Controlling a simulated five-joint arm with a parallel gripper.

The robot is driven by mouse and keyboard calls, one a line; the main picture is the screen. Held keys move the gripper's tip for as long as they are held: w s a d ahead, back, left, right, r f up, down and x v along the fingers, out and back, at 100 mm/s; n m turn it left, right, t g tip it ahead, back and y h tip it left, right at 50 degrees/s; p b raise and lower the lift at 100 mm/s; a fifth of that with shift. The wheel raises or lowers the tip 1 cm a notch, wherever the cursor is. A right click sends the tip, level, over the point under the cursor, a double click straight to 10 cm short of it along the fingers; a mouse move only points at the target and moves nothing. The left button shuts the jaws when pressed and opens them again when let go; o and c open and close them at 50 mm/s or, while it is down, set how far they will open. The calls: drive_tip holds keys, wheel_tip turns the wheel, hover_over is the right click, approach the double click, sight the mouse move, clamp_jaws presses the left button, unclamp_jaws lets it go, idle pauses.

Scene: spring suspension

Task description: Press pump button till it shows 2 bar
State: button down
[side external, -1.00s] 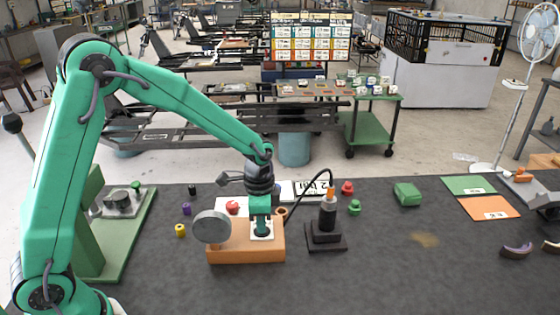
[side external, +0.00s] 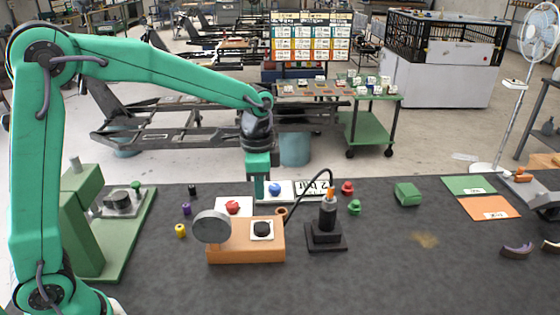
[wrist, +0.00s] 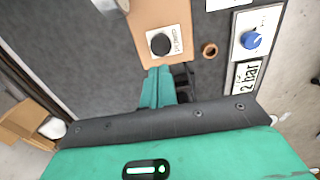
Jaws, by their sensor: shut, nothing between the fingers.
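The pump is an orange box (side external: 228,246) with a black round button (side external: 262,229) on a white plate. The button also shows in the wrist view (wrist: 160,43), clear of the fingers. A grey round gauge (side external: 212,226) stands at the box's left; no reading on it can be made out. A card reading "2 bar" (wrist: 245,76) lies behind the box. My gripper (side external: 259,196) is shut and empty, pointing down and raised above the button, apart from it.
A blue knob (side external: 274,189) and a red knob (side external: 232,207) on white plates are behind the box. A black stand (side external: 326,238) with an orange-tipped cylinder and a cable is close at the right. The dark mat (side external: 400,275) is clear in front.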

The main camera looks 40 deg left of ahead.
drive_tip(key=shift+r, duration=1.75)
drive_tip(key=s+a+r+n+t, duration=0.2)
drive_tip(key=s+a+n, duration=0.1)
drive_tip(key=s, duration=0.7)
drive_tip(key=s+a+r+n+t, duration=0.2)
drive_tip(key=s+n, duration=0.4)
drive_tip(key=s, duration=0.4)
drive_tip(key=shift+a+r+t, duration=0.35)
drive_tip(key=shift+a+t, duration=0.25)
drive_tip(key=shift+t, duration=0.2)
